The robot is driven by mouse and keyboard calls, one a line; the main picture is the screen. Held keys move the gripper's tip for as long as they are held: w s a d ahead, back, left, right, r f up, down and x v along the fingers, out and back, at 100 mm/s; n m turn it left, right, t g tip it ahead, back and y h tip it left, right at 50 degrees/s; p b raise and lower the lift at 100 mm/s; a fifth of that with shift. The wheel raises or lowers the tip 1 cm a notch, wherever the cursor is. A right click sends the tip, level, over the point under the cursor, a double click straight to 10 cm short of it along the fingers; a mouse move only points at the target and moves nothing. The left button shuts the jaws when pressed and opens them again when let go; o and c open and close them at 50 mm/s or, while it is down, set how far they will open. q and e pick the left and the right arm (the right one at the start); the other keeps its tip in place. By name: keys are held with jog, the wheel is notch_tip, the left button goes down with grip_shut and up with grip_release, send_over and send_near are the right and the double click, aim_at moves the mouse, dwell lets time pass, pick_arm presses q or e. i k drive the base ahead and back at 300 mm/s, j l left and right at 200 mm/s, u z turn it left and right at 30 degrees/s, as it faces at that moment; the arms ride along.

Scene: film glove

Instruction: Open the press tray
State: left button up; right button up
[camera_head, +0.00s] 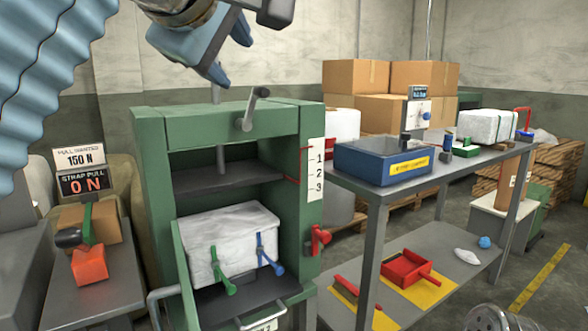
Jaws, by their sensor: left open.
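The green press (150,150) stands in the centre. A white wrapped bale (215,225) sits inside it, with a green-handled strap (222,272) and a blue-handled strap (270,260) across its front. Below the bale is the dark press tray (245,300), with a grey handle and a label at its front, partly cut off by the lower picture edge. My left gripper (234,60), with blue fingers, is open and empty above the press top, well above and apart from the tray.
A crank (246,112) and a red lever (319,240) stick out from the press. A strap-pull display (84,182) stands on a bench at left. A blue bin (365,165) is on the grey table at right, red tools (410,268) on its lower shelf.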

aim_at(259, 289)
jog(key=k, duration=0.85)
